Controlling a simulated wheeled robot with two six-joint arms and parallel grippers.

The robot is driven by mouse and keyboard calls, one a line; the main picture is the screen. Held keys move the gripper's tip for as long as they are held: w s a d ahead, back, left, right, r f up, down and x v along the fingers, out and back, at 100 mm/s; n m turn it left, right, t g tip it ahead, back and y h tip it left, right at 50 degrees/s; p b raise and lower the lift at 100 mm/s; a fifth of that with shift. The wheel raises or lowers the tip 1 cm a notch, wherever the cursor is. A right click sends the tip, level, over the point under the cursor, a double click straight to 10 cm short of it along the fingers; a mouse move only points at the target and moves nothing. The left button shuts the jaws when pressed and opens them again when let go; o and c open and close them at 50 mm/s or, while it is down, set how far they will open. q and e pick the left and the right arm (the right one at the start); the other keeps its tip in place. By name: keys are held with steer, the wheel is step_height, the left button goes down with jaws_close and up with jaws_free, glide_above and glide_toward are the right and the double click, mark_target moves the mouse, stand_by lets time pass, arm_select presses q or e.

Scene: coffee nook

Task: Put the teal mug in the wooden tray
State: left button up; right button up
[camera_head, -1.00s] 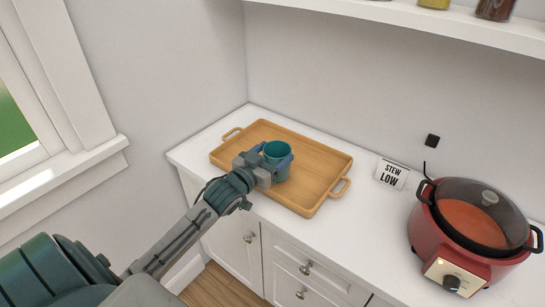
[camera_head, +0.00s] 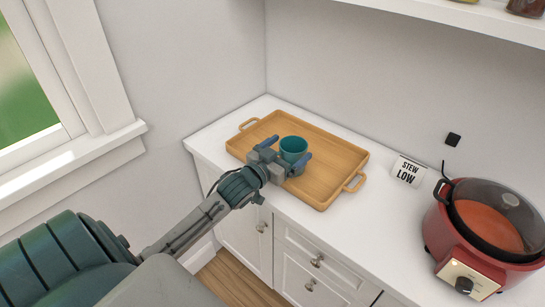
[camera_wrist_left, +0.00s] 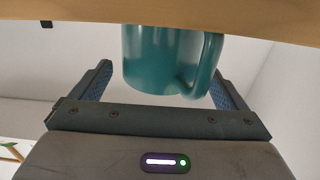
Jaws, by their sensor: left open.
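The teal mug (camera_head: 294,147) stands upright in the wooden tray (camera_head: 338,163), toward its near side. My left gripper (camera_head: 287,152) is open at the near side of the mug, with one blue-padded finger to each side of it. In the left wrist view, which looks upside down, the mug (camera_wrist_left: 160,58) rests against the tray surface (camera_wrist_left: 245,14). Its handle shows at the right, and there are gaps between the mug and the fingers of the open gripper (camera_wrist_left: 163,82). My right gripper is not in view.
A red slow cooker (camera_head: 482,232) with a glass lid stands on the white counter (camera_head: 385,214) at the right. A "STEW LOW" sign (camera_head: 408,171) stands between it and the tray. A shelf (camera_head: 470,22) runs above. The tray's right part is bare.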

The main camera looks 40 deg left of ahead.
arm_select(q)
steer(key=s, duration=0.5)
steer(key=shift+s+a, duration=0.2)
steer(key=s, duration=0.4)
steer(key=shift+s+a+f+b, duration=0.1)
steer(key=shift+s+a+b, duration=0.15)
steer(key=shift+s+b, duration=0.05)
steer(key=shift+s, duration=0.65)
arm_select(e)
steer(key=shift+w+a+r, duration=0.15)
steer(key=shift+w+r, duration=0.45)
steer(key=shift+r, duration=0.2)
